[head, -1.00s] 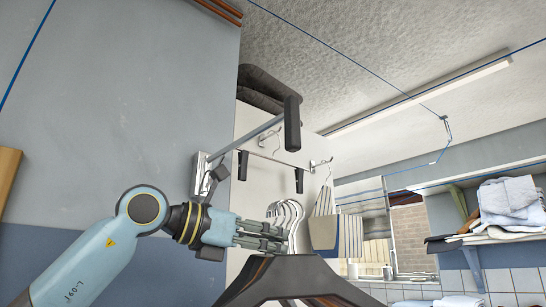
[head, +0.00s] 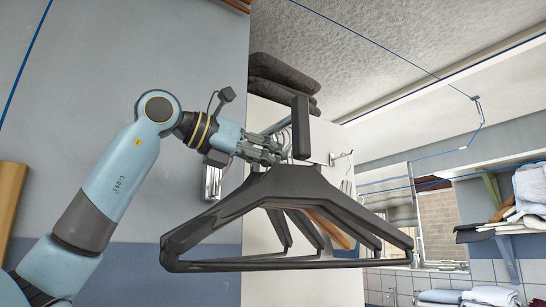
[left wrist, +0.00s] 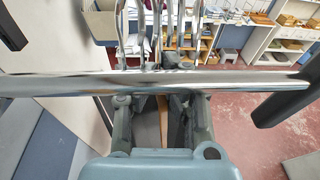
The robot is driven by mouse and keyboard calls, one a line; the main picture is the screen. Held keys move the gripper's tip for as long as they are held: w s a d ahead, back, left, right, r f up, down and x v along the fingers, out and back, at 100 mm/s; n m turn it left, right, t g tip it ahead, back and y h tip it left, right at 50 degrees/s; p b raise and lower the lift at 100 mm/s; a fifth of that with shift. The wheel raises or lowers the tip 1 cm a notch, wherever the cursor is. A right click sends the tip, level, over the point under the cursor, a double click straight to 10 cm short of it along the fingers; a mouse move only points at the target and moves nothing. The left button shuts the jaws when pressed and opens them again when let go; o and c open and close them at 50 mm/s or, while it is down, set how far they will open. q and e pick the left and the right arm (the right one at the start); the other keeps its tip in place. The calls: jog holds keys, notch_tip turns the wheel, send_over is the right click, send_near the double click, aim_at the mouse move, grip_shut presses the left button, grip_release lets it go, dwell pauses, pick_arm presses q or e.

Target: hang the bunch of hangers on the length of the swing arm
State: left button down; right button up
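The bunch of hangers (head: 292,188), mostly black with a brown one among them, hangs below my left gripper (head: 268,150). The gripper is shut on the bunch near its hooks. The swing arm (head: 279,124) is a metal bar ending in a black block (head: 301,128). In the left wrist view, the swing arm (left wrist: 150,83) crosses in front of my fingers (left wrist: 160,108), with several metal hooks (left wrist: 165,30) showing above it. I cannot tell whether the hooks touch the bar. The hook tops are largely hidden in the head view. My right gripper is not in view.
The wall plate (head: 211,182) of the swing arm is behind my wrist. A wall hook (head: 342,156) is to the right. A shelf with folded cloths (head: 531,188) is far right.

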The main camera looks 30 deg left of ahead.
pick_arm(q)
jog(key=shift+a+r, duration=0.1)
jog(key=shift+r, duration=0.3)
jog(key=shift+s+a+f+b, duration=0.1)
jog(key=shift+s+b, duration=0.1)
jog(key=shift+b, duration=0.4)
jog(key=v, duration=0.1)
jog(key=b, duration=0.1)
jog(key=b+v, duration=0.1)
jog(key=shift+s+a+f, duration=0.2)
jog(key=shift+s+f, duration=0.05)
jog(key=shift+s, duration=0.1)
jog(key=shift+s+a+f+b, duration=0.15)
jog(key=shift+s+f+b, duration=0.3)
jog(key=shift+b, duration=0.25)
jog(key=shift+s+f+b, duration=0.3)
jog(key=shift+s+b, duration=0.15)
jog(key=shift+b, duration=0.1)
jog(key=shift+w+f+b, duration=0.1)
jog(key=shift+f+b, duration=0.2)
jog(key=shift+f, duration=0.05)
